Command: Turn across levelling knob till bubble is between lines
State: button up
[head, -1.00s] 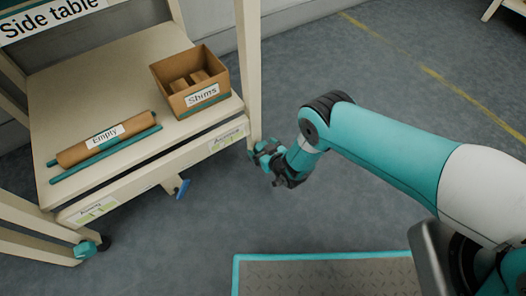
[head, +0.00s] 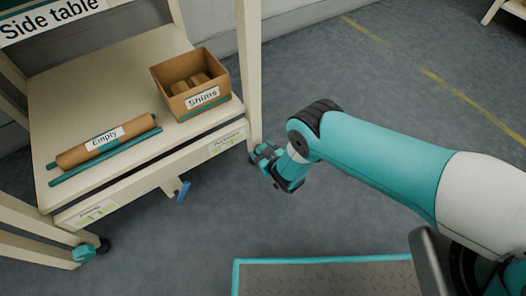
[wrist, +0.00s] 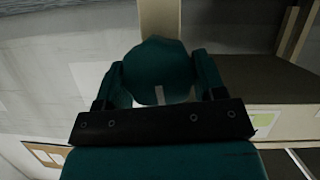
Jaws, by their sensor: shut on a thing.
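In the wrist view, my gripper (wrist: 156,82) is shut around a round teal knob (wrist: 152,62) with a pale mark on its near face. The knob sits at the foot of a cream table leg. In the head view, my gripper (head: 264,156) is at the foot of the right front leg of the side table (head: 100,85), and its fingers mostly hide the knob. A green level vial (head: 228,142) is on the table's front edge near that leg, and another vial (head: 90,214) is at the left end. Their bubbles are too small to read.
On the table are a brown roll marked Empty (head: 75,154), a teal bar (head: 105,158) and an open Shims box (head: 190,103). A blue handle (head: 184,191) hangs below the front edge. A second teal foot knob (head: 83,253) is at lower left.

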jog(key=shift+s+f+n+t+h, duration=0.1)
jog(key=shift+n+t+h, duration=0.7)
jog(key=shift+n, duration=0.7)
jog(key=o, duration=0.9)
jog(key=shift+s, duration=0.1)
jog(key=p+v, duration=1.1)
jog(key=v, duration=0.6)
